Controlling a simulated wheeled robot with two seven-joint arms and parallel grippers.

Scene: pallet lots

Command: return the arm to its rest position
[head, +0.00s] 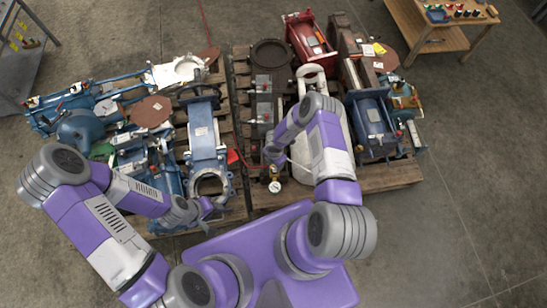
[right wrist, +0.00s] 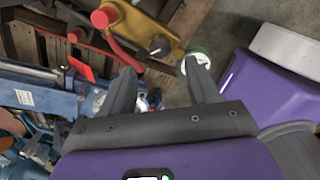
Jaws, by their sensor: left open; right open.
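My left gripper (head: 207,206) is open at the end of the left arm, near the front of the left pallet. It is beside the lower end of a blue gate valve (head: 204,140). My right gripper (head: 272,156) is small and partly hidden in the head view, over the front left of the right pallet. In the right wrist view my right gripper (right wrist: 158,72) has its two dark fingers spread, with nothing held between them. A brass fitting with a round gauge (head: 274,186) is just below it; the gauge also shows in the right wrist view (right wrist: 196,58) by one fingertip.
Blue valves and pumps crowd the left pallet (head: 236,205). The right pallet (head: 391,178) holds a red machine (head: 309,38), a white cylinder (head: 303,150) and a blue motor (head: 374,125). A wooden table (head: 407,22) stands at back right. Floor at right is clear.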

